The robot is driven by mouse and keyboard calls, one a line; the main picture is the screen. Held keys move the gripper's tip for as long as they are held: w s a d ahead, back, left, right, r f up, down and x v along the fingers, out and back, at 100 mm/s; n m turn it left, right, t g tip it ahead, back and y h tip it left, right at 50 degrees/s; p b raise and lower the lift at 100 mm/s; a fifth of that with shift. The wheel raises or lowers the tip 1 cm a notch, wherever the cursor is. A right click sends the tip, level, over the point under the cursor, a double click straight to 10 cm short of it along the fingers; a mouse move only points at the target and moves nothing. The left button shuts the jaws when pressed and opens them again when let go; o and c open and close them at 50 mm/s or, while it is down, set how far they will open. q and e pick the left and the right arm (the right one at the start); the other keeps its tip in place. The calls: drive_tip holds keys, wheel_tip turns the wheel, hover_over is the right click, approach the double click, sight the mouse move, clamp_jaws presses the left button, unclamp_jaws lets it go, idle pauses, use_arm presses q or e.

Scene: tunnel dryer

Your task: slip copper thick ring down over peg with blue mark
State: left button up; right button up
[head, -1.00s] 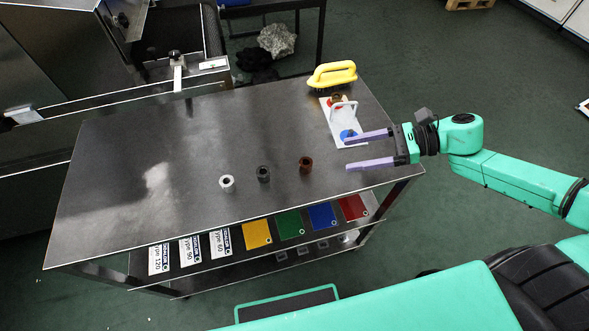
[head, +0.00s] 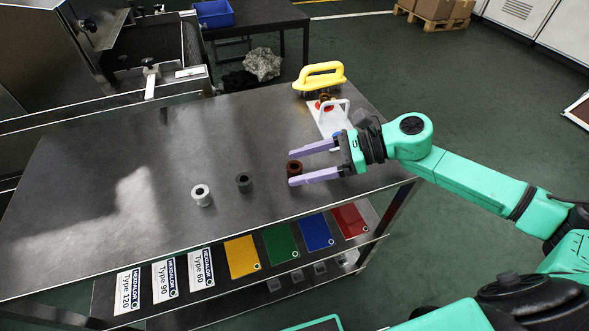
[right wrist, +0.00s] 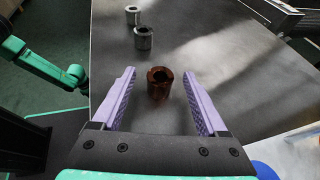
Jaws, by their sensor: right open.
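The copper thick ring (head: 294,168) is a brown upright hollow cylinder on the dark table (head: 130,160). My right gripper (head: 298,166) is open around it, with a lilac finger on either side. In the right wrist view the ring (right wrist: 159,88) stands between the fingertips, with a gap to each finger. The white peg board (head: 328,118) lies at the table's right side. Its blue mark (head: 336,133) is mostly hidden behind my right gripper in the head view; a blue disc (right wrist: 265,170) shows at the lower right of the right wrist view. My left gripper is not seen.
A dark grey ring (head: 244,182) and a silver ring (head: 201,195) stand left of the copper ring. A yellow-handled brush (head: 320,78) lies behind the peg board. Coloured and labelled cards lie on the lower shelf. The table's left part is clear.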

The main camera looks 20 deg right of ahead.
clamp_jaws()
